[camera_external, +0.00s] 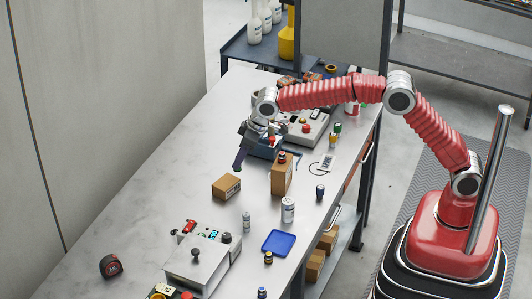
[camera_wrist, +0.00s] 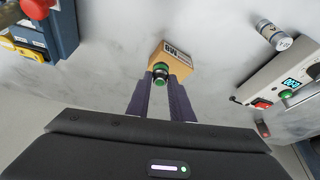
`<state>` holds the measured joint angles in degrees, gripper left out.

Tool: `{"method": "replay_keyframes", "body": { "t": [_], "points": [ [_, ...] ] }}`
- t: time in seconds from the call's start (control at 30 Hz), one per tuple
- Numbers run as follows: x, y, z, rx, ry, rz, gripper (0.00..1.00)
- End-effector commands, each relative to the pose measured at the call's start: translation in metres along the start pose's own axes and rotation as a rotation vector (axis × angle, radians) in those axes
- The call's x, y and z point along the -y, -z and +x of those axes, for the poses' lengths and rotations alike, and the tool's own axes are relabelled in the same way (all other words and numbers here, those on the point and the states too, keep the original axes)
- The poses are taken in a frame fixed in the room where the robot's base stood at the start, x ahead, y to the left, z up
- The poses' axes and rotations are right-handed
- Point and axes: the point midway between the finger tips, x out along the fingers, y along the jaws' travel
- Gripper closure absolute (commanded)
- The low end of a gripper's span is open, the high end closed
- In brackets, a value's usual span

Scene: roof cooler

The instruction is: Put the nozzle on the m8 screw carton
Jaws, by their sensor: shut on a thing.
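My gripper (camera_external: 239,164) points down over the workbench, its purple fingers shut on a small nozzle. In the wrist view the fingertips (camera_wrist: 160,84) hold the nozzle (camera_wrist: 160,70), which looks dark with a green ring. The M8 screw carton (camera_wrist: 176,50) is a brown cardboard box with a white label, just beyond the nozzle. In the external view the carton (camera_external: 226,187) lies on the bench just below and slightly left of the fingertips. The nozzle overlaps the carton in the wrist view; I cannot tell whether they touch.
A taller carton (camera_external: 281,175) stands right of my gripper, near a white bottle (camera_external: 288,210). A blue tray (camera_external: 279,243) and a grey device (camera_external: 202,261) are nearer the front. A tape measure (camera_external: 110,266) lies front left. The bench's left side (camera_external: 150,180) is clear.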

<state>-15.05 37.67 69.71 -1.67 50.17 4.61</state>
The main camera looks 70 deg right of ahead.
Motion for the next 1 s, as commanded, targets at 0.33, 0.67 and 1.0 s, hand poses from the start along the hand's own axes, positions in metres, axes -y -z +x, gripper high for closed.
{"method": "replay_keyframes", "body": {
  "t": [0.33, 0.67, 1.0],
  "points": [
    [0.000, -0.011, 0.026, 0.002, 0.000, 0.000, 1.00],
    [0.000, -0.014, 0.034, 0.000, 0.000, 0.000, 1.00],
    [0.000, -0.015, 0.036, 0.000, 0.000, 0.000, 0.68]
  ]
}}
